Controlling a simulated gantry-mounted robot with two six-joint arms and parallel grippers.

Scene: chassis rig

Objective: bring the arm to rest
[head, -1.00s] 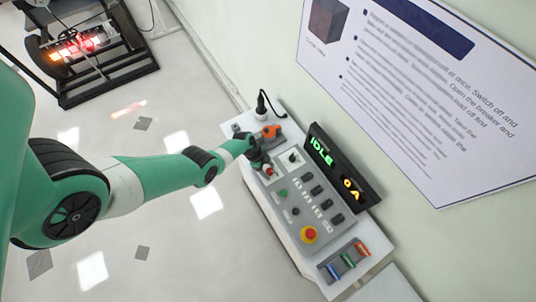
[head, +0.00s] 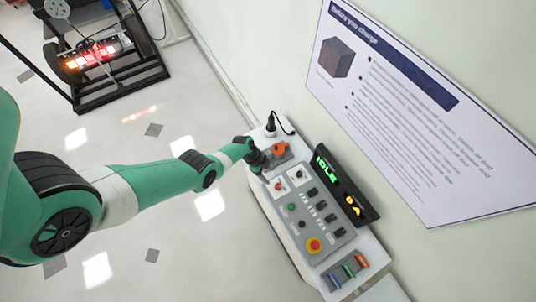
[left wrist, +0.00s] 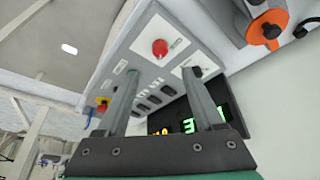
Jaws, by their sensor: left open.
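My left arm (head: 140,194) comes in from the left in the head view. Its gripper (head: 261,163) is over the upper-left end of a grey control console (head: 256,201), between an orange rotary switch (head: 279,148) and a red knob (head: 278,186). In the left wrist view the gripper (left wrist: 160,78) has its fingers apart with nothing between them. The red knob (left wrist: 160,47) shows beyond the fingertips, and the orange switch (left wrist: 268,27) is at the upper right. My right gripper is in neither view.
A wall with a poster (head: 420,120) stands behind. A black-framed rig (head: 125,85) with lit lamps is at upper left. Floor between is open.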

